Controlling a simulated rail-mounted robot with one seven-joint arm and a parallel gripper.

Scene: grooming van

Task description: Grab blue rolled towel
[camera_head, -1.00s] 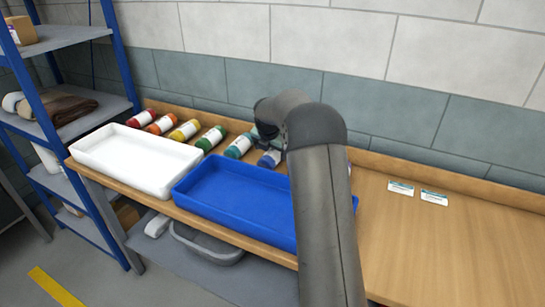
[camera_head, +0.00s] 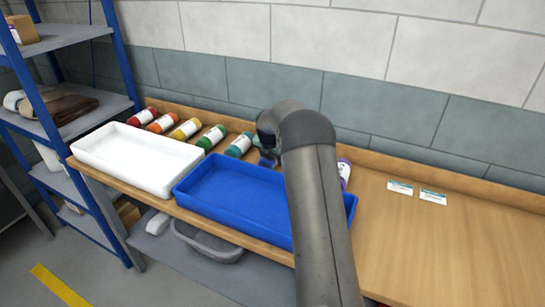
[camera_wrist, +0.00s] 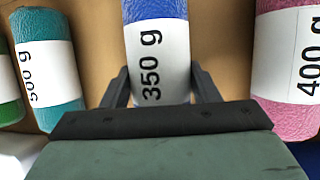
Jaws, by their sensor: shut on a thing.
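The blue rolled towel (camera_wrist: 157,9) has a white band printed "350 g" and fills the middle of the wrist view. My gripper (camera_wrist: 160,88) has one dark finger on each side of its banded part and is shut on it. The towel's near end is hidden behind the gripper body. In the head view my gripper (camera_head: 266,150) is small and dark at the back of the bench, above the blue tray's far edge. My arm hides much of that spot, so the blue towel is hard to make out there.
A teal roll (camera_wrist: 55,50) lies left of the blue one and a pink roll (camera_wrist: 290,25) right. More coloured rolls, including a green roll (camera_head: 212,138), line the wall. A white tray (camera_head: 138,172) and blue tray (camera_head: 190,201) stand in front. The bench's right side (camera_head: 450,250) is mostly clear.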

